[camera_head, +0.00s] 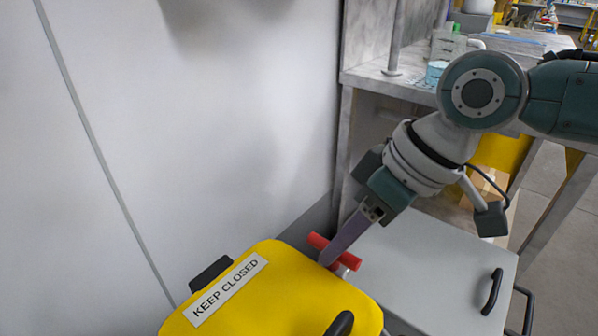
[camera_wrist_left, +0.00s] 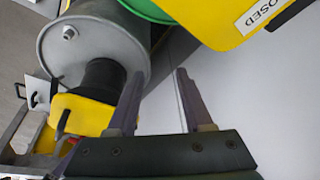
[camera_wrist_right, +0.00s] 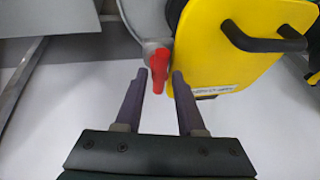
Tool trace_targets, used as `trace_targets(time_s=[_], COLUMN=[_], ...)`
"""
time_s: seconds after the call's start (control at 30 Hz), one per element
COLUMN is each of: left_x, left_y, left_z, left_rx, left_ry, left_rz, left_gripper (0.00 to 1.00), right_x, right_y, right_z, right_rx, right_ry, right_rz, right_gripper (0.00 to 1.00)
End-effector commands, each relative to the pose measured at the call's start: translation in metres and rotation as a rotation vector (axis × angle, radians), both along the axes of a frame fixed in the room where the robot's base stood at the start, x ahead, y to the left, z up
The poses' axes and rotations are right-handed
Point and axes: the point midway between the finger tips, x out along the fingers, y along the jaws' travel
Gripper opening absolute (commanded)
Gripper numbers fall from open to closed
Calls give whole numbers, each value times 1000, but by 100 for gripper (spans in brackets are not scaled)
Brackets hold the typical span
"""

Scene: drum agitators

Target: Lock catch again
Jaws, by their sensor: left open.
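The catch is a red handle (camera_head: 349,261) at the right edge of the yellow lid (camera_head: 285,300) marked "KEEP CLOSED". My right gripper (camera_head: 328,259) comes down over the red handle, and its fingers hide the handle's middle in the head view.
A black lid handle (camera_head: 340,324) sits at the front of the lid, and a black part (camera_head: 210,273) at its left edge. A grey cabinet top (camera_head: 425,265) lies to the right. A pale wall (camera_head: 220,130) stands behind. A cluttered bench (camera_head: 400,78) is at the back right.

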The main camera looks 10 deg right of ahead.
Motion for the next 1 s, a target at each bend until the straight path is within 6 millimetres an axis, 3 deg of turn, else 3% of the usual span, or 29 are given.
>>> trace_targets(time_s=[0.03,0.33,0.77,1.0], left_x=[0,0,1,1], left_y=[0,1,1,-1], left_z=[0,0,2,21], left_rx=[2,5,2,-5], left_ry=[0,-1,-1,-1], left_rz=[-2,-3,0,4], left_gripper=[51,51,51,51], right_x=[0,0,0,-2], right_y=[0,0,0,1], right_z=[0,0,1,5], right_rx=[0,0,1,1], right_ry=[0,0,1,4], right_rz=[0,-1,-6,-73], right_gripper=[32,0,0,0])
